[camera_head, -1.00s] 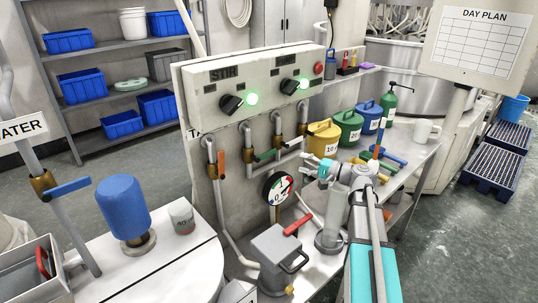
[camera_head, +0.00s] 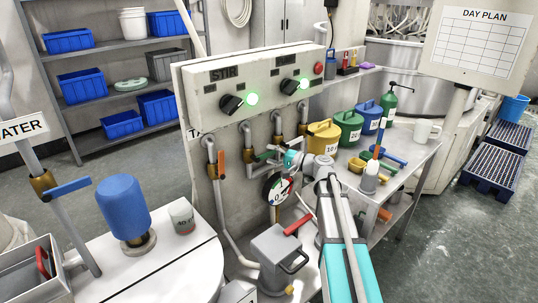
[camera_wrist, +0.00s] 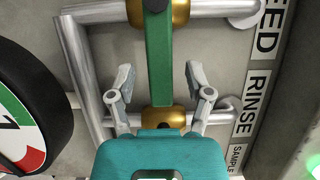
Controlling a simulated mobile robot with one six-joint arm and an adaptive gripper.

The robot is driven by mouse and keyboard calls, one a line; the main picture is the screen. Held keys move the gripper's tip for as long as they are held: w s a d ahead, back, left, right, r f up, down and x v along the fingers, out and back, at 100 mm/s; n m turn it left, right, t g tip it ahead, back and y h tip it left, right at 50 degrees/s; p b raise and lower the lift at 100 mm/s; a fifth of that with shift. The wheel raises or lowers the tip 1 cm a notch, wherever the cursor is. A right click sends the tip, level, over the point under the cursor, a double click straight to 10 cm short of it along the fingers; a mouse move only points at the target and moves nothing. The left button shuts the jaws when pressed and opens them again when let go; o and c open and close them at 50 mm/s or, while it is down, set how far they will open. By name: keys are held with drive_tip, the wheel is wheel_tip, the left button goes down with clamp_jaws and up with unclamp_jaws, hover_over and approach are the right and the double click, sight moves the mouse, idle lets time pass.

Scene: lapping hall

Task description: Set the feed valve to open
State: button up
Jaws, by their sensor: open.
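The feed valve shows in the wrist view as a brass body (camera_wrist: 181,14) on a grey pipe, nearest the FEED label (camera_wrist: 268,30). Its green lever (camera_wrist: 159,60) lies crosswise to that pipe. My gripper (camera_wrist: 159,85) is open, with one finger on each side of the lever and a gap on both sides. In the head view my gripper (camera_head: 290,160) is at the valve panel, beside a green lever (camera_head: 264,156) that lies roughly level. The fingers are too small there to make out.
A second brass valve (camera_wrist: 163,118) sits close under the lever's end, near the RINSE label (camera_wrist: 256,104). A round gauge (camera_head: 277,188) is close to my gripper. An orange lever (camera_head: 221,162) hangs to the left. A grey box (camera_head: 274,247) with a red handle stands below.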

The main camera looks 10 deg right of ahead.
drive_tip(key=shift+w+a, duration=0.3)
drive_tip(key=shift+a, duration=0.1)
drive_tip(key=shift+c, duration=0.3)
clamp_jaws()
